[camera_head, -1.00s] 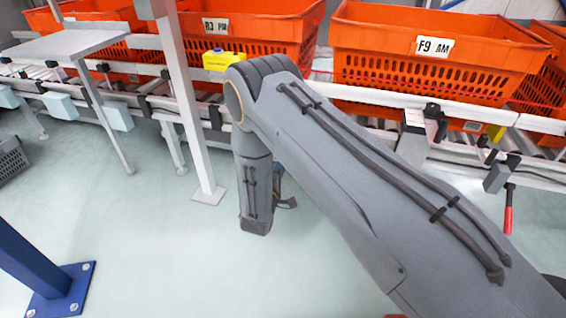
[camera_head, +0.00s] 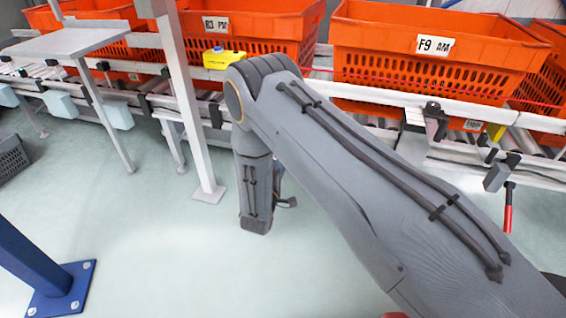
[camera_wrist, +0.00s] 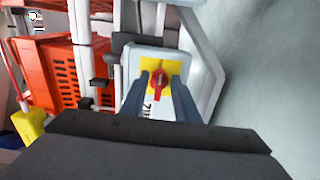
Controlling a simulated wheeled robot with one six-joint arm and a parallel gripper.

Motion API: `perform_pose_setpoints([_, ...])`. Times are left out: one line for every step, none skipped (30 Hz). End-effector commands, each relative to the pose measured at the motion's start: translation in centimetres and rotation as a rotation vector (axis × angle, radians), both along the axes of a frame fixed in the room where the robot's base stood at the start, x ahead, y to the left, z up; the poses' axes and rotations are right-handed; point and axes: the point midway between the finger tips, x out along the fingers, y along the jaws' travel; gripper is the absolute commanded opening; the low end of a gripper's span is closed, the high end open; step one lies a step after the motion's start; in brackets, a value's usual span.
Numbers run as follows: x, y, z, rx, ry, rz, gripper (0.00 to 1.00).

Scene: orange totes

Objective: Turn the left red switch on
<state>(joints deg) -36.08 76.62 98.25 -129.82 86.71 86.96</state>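A red switch (camera_wrist: 158,84) sits on a yellow plate (camera_wrist: 174,69) on the face of a white box (camera_wrist: 131,66) in the wrist view. My gripper (camera_wrist: 160,90) is open, with one finger on each side of the red switch. Gaps show between the knob and both fingers, though I cannot tell how far the fingertips are from the plate. The knob looks roughly upright in the picture. A partly hidden label (camera_wrist: 149,108) lies below it. In the head view my arm hides the switch and the gripper, and no second red switch can be made out.
Orange totes stand on the conveyor, one marked F9 AM (camera_head: 433,45) and one marked R3 PM (camera_head: 216,24). A yellow box with a blue button (camera_head: 223,60) sits on the rail. A grey post (camera_head: 181,100) and a blue post (camera_head: 30,262) stand left of my arm.

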Motion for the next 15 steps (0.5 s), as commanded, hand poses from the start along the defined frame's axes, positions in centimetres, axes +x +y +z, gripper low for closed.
perform_pose_setpoints([-0.4, 0.1, 0.0, -0.001, 0.001, 0.002, 0.28])
perform_pose_setpoints([-0.6, 0.2, 0.0, -0.002, 0.001, 0.002, 0.28])
perform_pose_setpoints([-1.1, 0.4, 0.0, -0.002, 0.001, 0.003, 0.28])
perform_pose_setpoints([-1.5, 0.5, 0.1, -0.002, 0.003, 0.002, 0.28])
perform_pose_setpoints([-2.0, 0.6, 0.1, -0.002, 0.003, 0.003, 0.28])
perform_pose_setpoints([-2.6, 0.8, 0.1, -0.001, 0.002, 0.004, 0.28])
perform_pose_setpoints([-3.2, 0.9, 0.1, -0.001, 0.002, 0.005, 0.28])
perform_pose_setpoints([-3.7, 1.0, 0.1, -0.002, 0.003, 0.004, 0.28])
perform_pose_setpoints([-4.3, 1.2, 0.1, -0.002, 0.003, 0.004, 0.28])
perform_pose_setpoints([-4.8, 1.3, 0.1, -0.003, 0.002, 0.005, 0.28])
perform_pose_setpoints([-5.2, 1.4, 0.1, -0.002, 0.001, 0.004, 0.28])
perform_pose_setpoints([-5.7, 1.5, 0.1, 0.000, 0.002, 0.003, 0.28])
perform_pose_setpoints([-6.1, 1.6, 0.1, 0.000, 0.002, 0.003, 0.28])
perform_pose_setpoints([-6.4, 1.7, 0.1, 0.000, 0.002, 0.003, 0.28])
perform_pose_setpoints([-6.8, 1.8, 0.1, -0.001, 0.001, 0.003, 0.28])
